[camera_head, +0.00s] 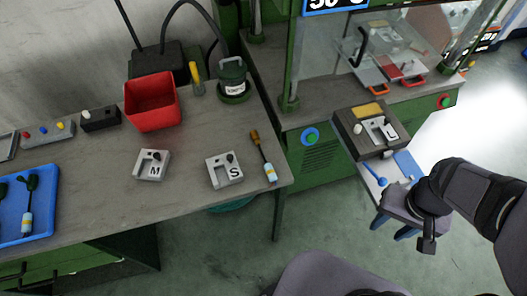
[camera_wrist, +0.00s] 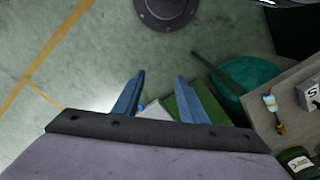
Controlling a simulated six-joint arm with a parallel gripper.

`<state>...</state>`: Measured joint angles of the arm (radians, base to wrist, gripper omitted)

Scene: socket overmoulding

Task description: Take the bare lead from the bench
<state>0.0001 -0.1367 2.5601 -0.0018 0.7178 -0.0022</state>
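A lead (camera_head: 263,157) lies on the grey bench (camera_head: 110,215) near its right end, just right of the block marked S. It has a brown-orange upper end, a dark middle and a pale blue-and-white lower end. It also shows in the wrist view (camera_wrist: 271,108) at the right, near the bench edge. My gripper (camera_head: 392,228) is off the bench to the right, over the floor, with its blue fingers pointing down and left. In the wrist view the two blue fingers (camera_wrist: 160,76) stand apart with nothing between them. The gripper is well apart from the lead.
Blocks marked M (camera_head: 151,165) and S (camera_head: 223,169), a red bin (camera_head: 153,101) and a green pot (camera_head: 232,80) stand on the bench. A blue tray (camera_head: 42,215) holding leads is at left. A green machine (camera_head: 330,150) stands right of the bench, its fixture (camera_head: 372,130) near my arm.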

